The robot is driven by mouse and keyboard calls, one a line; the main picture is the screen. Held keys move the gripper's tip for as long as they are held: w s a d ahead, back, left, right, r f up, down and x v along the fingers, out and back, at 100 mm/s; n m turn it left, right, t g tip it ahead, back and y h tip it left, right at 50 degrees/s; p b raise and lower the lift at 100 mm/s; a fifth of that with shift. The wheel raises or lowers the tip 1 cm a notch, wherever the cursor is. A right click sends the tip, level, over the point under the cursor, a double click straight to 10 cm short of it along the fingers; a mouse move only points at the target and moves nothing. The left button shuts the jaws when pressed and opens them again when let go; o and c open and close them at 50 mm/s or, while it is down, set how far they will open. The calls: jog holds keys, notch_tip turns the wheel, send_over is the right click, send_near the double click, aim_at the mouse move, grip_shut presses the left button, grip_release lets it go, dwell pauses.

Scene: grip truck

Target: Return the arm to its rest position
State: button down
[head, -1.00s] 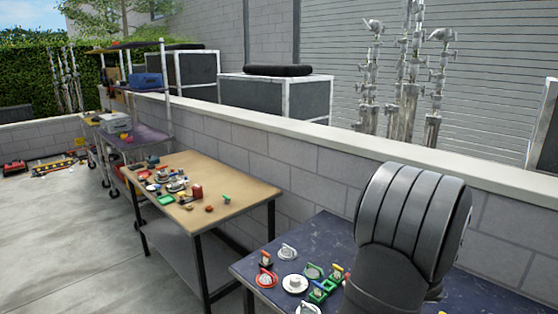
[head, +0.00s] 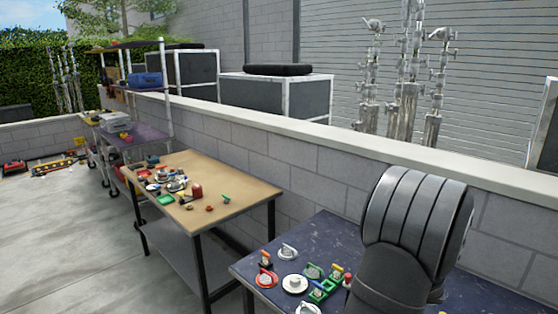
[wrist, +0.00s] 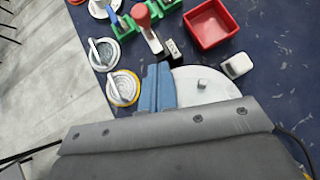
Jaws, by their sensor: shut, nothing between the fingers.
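My gripper (wrist: 158,72) shows in the wrist view, its two blue fingers together with nothing between them, over the dark blue table (wrist: 275,55). A white round plate (wrist: 205,85) lies partly behind the fingers and the grey gripper body. My dark grey arm (head: 415,220) stands bent over the right of the same table in the head view. My gripper is hidden in that view.
Near the fingers lie a red tray (wrist: 211,24), a yellow-rimmed round piece (wrist: 123,88), a green holder (wrist: 130,28) and a red-knobbed piece (wrist: 142,15). A wooden table (head: 235,193) with small items stands left; a block wall (head: 315,175) runs behind.

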jog(key=s+f+v, duration=0.1)
jog(key=v, duration=1.1)
jog(key=s+a+r+n+g+h, duration=0.1)
jog(key=s+a+r+n+h, duration=0.1)
jog(key=s+a+n, duration=0.7)
jog(key=s+a+r+n+g+h, duration=0.2)
jog(key=s+a+n, duration=0.7)
jog(key=a+n, duration=0.2)
jog(key=shift+a, duration=0.55)
dwell(0.8)
